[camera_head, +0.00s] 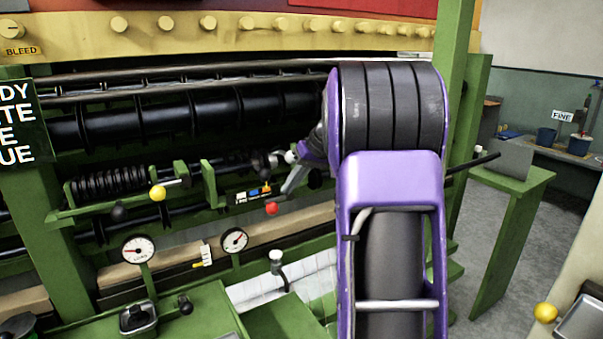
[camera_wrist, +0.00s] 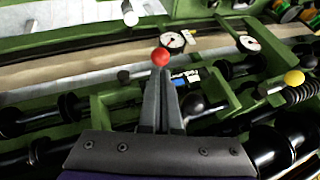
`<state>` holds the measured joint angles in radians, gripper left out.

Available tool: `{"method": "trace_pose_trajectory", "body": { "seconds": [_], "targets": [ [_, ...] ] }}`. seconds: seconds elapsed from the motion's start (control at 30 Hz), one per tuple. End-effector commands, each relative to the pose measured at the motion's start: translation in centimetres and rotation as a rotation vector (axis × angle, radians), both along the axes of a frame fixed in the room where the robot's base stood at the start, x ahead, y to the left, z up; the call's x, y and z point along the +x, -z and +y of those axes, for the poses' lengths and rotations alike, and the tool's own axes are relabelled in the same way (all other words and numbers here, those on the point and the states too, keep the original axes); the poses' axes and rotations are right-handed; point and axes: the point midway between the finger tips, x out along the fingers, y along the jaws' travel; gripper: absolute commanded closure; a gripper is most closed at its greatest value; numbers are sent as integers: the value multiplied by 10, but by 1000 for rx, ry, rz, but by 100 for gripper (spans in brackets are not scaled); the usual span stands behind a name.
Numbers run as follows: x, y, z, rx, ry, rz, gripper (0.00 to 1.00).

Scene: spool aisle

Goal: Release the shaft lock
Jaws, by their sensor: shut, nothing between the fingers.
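My gripper (camera_head: 292,183) reaches in among the green machine's black shafts. In the wrist view its two grey fingers (camera_wrist: 163,80) are together, with nothing between them. A red ball knob (camera_head: 271,208) is just beyond the fingertips, and it also shows in the wrist view (camera_wrist: 160,57). I cannot tell whether the fingers touch it. A yellow ball knob (camera_head: 157,193) is farther left, near a black coil spring (camera_head: 108,184). No readable label tells me which part is the shaft lock.
Two round gauges (camera_head: 138,249) (camera_head: 234,240) stand below the shafts. A white-topped lever (camera_head: 276,256) rises in front. Green frame posts and brackets crowd the space around my gripper. A green side table (camera_head: 515,177) and open floor lie to the right.

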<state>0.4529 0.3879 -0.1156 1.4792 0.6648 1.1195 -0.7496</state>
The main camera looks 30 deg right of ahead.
Motion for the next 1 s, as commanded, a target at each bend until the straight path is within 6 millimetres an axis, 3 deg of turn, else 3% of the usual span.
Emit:
{"method": "trace_pose_trajectory", "body": {
  "seconds": [0.1, 0.3, 1.0],
  "targets": [
    [10, 20, 8, 2, -2, 3, 100],
    [20, 38, 15, 0, -1, 2, 100],
    [28, 44, 19, -39, -1, -2, 100]
  ]
}}
